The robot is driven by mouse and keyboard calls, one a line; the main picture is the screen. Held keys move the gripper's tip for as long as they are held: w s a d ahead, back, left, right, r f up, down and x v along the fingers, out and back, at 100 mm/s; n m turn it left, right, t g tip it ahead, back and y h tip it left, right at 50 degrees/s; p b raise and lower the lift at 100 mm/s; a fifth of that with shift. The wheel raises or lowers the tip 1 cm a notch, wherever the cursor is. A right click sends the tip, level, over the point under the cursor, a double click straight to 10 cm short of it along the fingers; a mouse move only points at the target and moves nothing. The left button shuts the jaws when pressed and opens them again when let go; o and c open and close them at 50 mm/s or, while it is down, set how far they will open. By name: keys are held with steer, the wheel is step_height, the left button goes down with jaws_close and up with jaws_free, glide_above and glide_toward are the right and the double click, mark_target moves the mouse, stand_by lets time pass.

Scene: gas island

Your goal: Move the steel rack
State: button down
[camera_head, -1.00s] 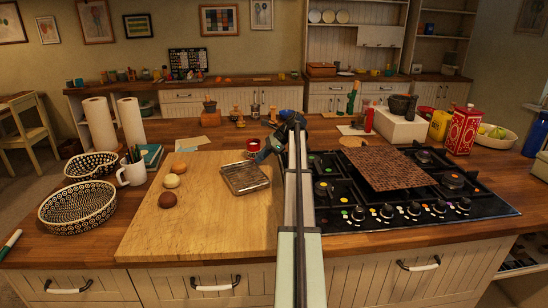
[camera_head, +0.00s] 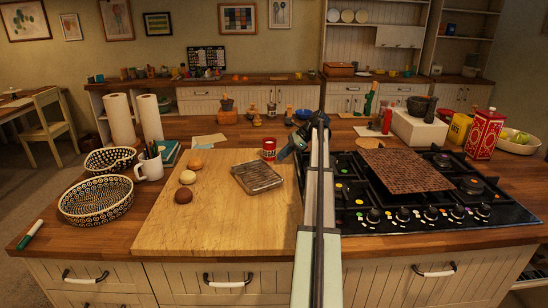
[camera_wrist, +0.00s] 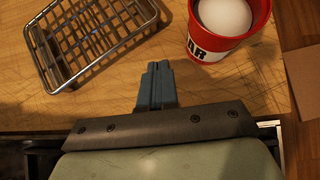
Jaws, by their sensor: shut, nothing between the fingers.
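The steel rack (camera_head: 257,177) is a small wire tray lying on the wooden cutting board (camera_head: 215,222), near its right side. It also shows in the wrist view (camera_wrist: 90,38) at the upper left. My gripper (camera_head: 281,153) is just to the right of the rack in the head view, apart from it. In the wrist view its blue-grey fingers (camera_wrist: 158,68) are shut together with nothing between them. They point at the bare board between the rack and a red cup (camera_wrist: 225,32). The cup holds a white round thing.
The red cup stands on the board's far right edge (camera_head: 269,148). Several round items, such as a dark brown one (camera_head: 183,196), lie at the board's left. The gas hob (camera_head: 430,215), with a brown woven mat (camera_head: 403,170), is to the right. The board's front is clear.

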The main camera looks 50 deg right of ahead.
steer(key=v, duration=0.9)
steer(key=n+g+y, duration=0.1)
steer(key=n+g, duration=0.2)
steer(key=n, duration=0.1)
glide_above(234, 170)
steer(key=w+a, duration=0.1)
steer(key=w, duration=0.5)
steer(key=a, duration=0.2)
steer(key=w+a+f+g+h, duration=0.1)
steer(key=a, duration=0.1)
steer(key=a+f+h, duration=0.1)
steer(key=a, duration=0.2)
steer(key=shift+w+g, duration=0.2)
steer(key=shift+g, duration=0.1)
steer(key=shift+s+f+m+g+h, duration=0.45)
steer(key=shift+s+f+h, duration=0.25)
steer(key=shift+h, duration=0.3)
steer(key=s+d+m+h, duration=0.1)
steer(key=d, duration=0.1)
steer(key=s+d+m+g+h, duration=0.1)
steer(key=s+d+h, duration=0.1)
steer(key=s+d+f+m+g+h, duration=0.1)
steer(key=s+d+m, duration=0.1)
steer(key=shift+s+d, duration=0.15)
steer(key=shift+d, duration=0.2)
steer(key=shift+s+d+m+h, duration=0.15)
steer(key=shift+d+m+h, duration=0.1)
steer(key=shift+m+h, duration=0.2)
steer(key=shift+m, duration=0.3)
